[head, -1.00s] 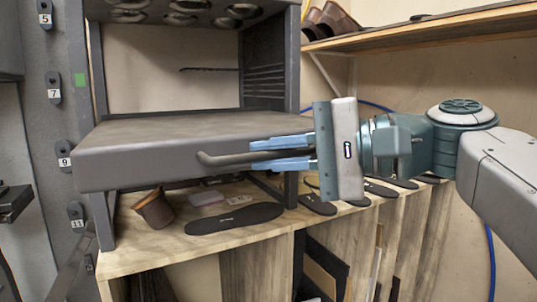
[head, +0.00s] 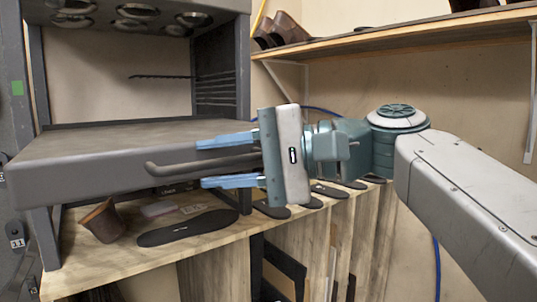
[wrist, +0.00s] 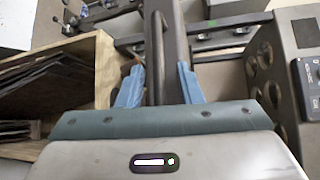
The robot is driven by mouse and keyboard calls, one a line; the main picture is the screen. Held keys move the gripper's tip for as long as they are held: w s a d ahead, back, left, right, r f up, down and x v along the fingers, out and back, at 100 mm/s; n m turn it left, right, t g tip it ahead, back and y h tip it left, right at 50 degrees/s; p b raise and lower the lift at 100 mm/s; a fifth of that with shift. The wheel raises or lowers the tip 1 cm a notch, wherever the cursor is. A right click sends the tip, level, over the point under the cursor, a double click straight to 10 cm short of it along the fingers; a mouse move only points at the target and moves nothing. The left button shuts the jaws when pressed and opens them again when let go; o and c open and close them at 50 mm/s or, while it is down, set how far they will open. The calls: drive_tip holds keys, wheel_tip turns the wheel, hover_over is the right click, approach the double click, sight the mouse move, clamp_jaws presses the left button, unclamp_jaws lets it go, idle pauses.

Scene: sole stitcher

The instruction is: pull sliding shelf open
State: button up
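The sliding shelf (head: 90,170) is a thick grey slab that sticks out from the front of a dark metal rack in the head view. A dark bar handle (head: 205,163) is fixed to its front face. My gripper (head: 200,163) is at the handle's right part, with one blue finger above the bar and one below. The fingers stand apart with gaps to the bar, so it is open around the handle. In the wrist view, my gripper (wrist: 160,85) has its fingers on either side of a dark bar, the handle (wrist: 157,75).
Below the shelf, a wooden bench (head: 110,262) holds a brown cup-like piece (head: 103,222) and a dark sole (head: 187,228). A wooden wall shelf (head: 400,45) with shoes is at the upper right. Rack posts (head: 243,100) stand behind the slab.

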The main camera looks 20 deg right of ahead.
drive_tip(key=v, duration=1.4)
drive_tip(key=w+a+f+n+g+h, duration=0.15)
drive_tip(key=w+a+f+h, duration=0.25)
drive_tip(key=f, duration=0.8)
drive_tip(key=w+a+f+m+g+h, duration=0.1)
drive_tip(key=w+a+f+g+h, duration=0.2)
drive_tip(key=f, duration=0.9)
drive_tip(key=s+f+n+h, duration=0.1)
drive_tip(key=f+n+h, duration=0.2)
drive_tip(key=f, duration=0.6)
drive_tip(key=s+f+n+h, duration=0.2)
drive_tip(key=f+n+h, duration=0.1)
drive_tip(key=f, duration=0.6)
drive_tip(key=shift+s+d+f+n+h, duration=0.25)
drive_tip(key=shift+n+h, duration=0.1)
drive_tip(key=shift+h, duration=0.35)
drive_tip(key=shift+s+r, duration=0.1)
